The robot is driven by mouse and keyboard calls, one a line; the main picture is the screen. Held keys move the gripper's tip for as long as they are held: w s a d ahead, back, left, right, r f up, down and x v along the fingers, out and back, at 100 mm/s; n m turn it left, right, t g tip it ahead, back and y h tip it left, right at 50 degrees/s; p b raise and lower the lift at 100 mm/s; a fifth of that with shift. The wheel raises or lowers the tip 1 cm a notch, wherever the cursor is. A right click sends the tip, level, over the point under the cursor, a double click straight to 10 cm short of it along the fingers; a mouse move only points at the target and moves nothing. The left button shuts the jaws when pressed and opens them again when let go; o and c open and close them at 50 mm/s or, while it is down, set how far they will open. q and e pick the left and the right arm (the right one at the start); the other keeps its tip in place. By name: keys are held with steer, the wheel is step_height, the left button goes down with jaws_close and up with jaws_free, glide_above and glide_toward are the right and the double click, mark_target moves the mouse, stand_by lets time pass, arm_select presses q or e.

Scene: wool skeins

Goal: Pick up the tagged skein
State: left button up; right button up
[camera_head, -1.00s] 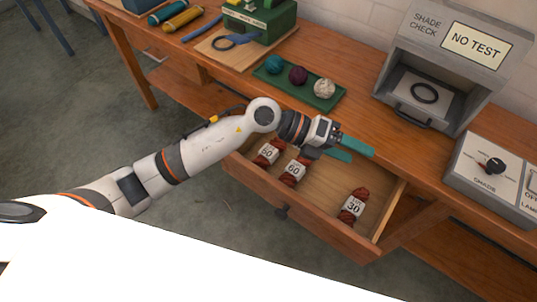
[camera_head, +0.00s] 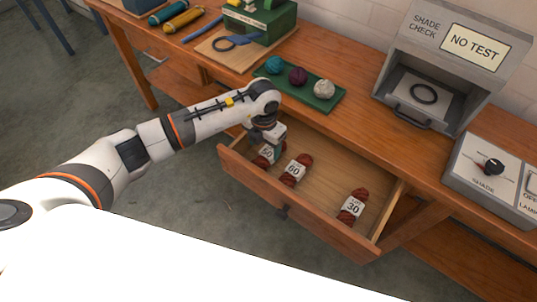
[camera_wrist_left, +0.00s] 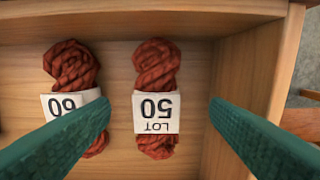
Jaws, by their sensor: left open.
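Three red-brown skeins with white number tags lie in the open drawer (camera_head: 325,190). The skein tagged 50 (camera_head: 263,160) is at the left, partly hidden by my gripper; the skein tagged 60 (camera_head: 295,170) is beside it, and the skein tagged 30 (camera_head: 353,206) is farther right. My left gripper (camera_head: 270,152) points down over the skein tagged 50. In the left wrist view its open green fingers (camera_wrist_left: 160,118) stand on either side of the skein tagged 50 (camera_wrist_left: 156,70), with gaps. One finger overlaps part of the skein tagged 60 (camera_wrist_left: 70,68). My right gripper is not in view.
The drawer's walls surround the skeins. On the bench above are a green tray (camera_head: 270,80) with three yarn balls, a grey NO TEST shade-check box (camera_head: 395,85) and a grey control box (camera_head: 465,165) with a knob. The drawer's middle is clear.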

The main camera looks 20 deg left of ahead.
mark_target(265, 156)
arm_select(q)
steer(key=f, duration=0.5)
steer(key=shift+s+d+f, duration=0.1)
steer(key=shift+s+d, duration=0.05)
steer(key=shift+s, duration=0.05)
steer(key=shift+c, duration=0.2)
steer(key=c, duration=1)
